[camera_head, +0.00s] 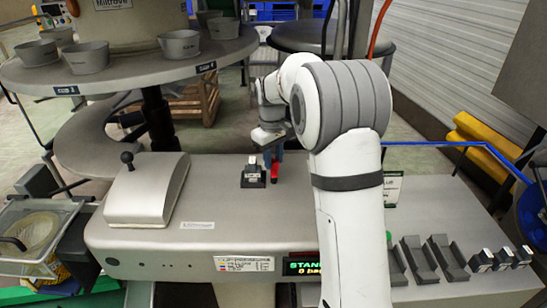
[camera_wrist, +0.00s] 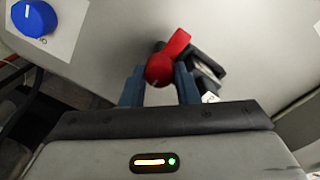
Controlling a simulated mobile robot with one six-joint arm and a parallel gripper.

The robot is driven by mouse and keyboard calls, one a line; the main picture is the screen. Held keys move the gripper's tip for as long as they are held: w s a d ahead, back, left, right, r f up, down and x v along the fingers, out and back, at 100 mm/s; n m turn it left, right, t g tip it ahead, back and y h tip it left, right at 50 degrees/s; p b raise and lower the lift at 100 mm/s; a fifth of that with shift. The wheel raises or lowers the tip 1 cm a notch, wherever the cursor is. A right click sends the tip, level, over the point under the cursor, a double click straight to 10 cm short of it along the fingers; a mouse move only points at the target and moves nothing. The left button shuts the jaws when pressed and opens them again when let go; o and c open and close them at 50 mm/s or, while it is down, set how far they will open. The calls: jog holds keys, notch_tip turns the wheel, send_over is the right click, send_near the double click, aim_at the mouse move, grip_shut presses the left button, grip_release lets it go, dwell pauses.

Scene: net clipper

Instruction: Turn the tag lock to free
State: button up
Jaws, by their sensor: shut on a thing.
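The tag lock is a small black block with a white label (camera_head: 252,176) on the grey machine top. A red lever (camera_head: 274,172) stands at its right side. My gripper (camera_head: 272,156) points down from above at the red lever. In the wrist view, the round red end of the lever (camera_wrist: 160,70) sits between the two blue-grey fingers of my gripper (camera_wrist: 159,80), and they are shut on it. The red arm of the lever reaches up and right toward the black block (camera_wrist: 205,73), which is partly hidden behind the right finger. Any lock markings are too small to read.
A blue knob (camera_wrist: 34,17) on a white plate is at the wrist view's upper left. A grey sloped housing (camera_head: 148,190) stands left of the lock. A round table with metal cups (camera_head: 180,44) is behind. Black holders (camera_head: 430,260) stand at the right.

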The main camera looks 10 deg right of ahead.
aim_at(273, 160)
jog(key=o, duration=1)
jog(key=shift+a+r, duration=0.1)
jog(key=shift+r, duration=3.85)
jog(key=shift+s, duration=0.1)
